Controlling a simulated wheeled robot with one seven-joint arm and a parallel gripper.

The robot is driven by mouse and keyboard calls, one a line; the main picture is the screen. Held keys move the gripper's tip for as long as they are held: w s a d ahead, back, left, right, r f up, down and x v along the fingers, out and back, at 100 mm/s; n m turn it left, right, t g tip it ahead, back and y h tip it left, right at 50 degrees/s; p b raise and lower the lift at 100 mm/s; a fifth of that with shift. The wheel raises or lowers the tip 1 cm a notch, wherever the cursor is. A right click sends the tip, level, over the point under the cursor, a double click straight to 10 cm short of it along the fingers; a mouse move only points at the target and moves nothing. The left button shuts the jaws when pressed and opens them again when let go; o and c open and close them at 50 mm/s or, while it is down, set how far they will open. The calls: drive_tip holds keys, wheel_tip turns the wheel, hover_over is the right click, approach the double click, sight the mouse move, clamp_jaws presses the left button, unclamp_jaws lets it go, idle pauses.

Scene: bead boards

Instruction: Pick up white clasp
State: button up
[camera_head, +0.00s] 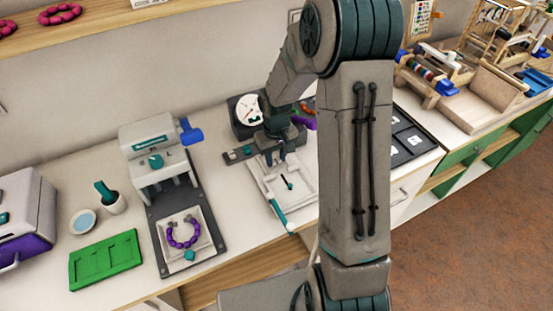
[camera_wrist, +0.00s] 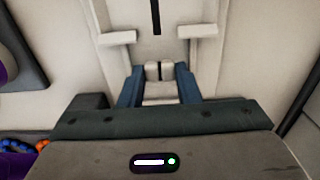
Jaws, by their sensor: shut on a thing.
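My gripper (camera_head: 279,157) is low over the white frame-like tray (camera_head: 303,196) on the counter, right of the bead press, partly in front of a dark stand. In the wrist view its two dark blue fingers (camera_wrist: 159,76) are shut on a small white piece, the white clasp (camera_wrist: 152,73), with a dark slit down its middle. The clasp sits between the fingertips. In the head view it is too small and covered to make out. I cannot tell whether it still touches the surface below.
A white dial gauge (camera_head: 250,109) stands close behind my gripper. A teal-handled rod (camera_head: 277,213) lies along the tray's left side. To the left are a press (camera_head: 155,140), a purple bead bracelet (camera_head: 183,234) and a green board (camera_head: 105,260). A dark panel (camera_head: 412,135) lies right.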

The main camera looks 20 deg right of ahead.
wheel_tip(320, 180, up, 3)
drive_tip(key=shift+f, duration=0.1)
drive_tip(key=s+d+r+b, duration=0.1)
drive_tip(key=s+d+r, duration=0.6)
drive_tip(key=s+d, duration=0.1)
drive_tip(key=shift+s, duration=0.25)
idle(0.9)
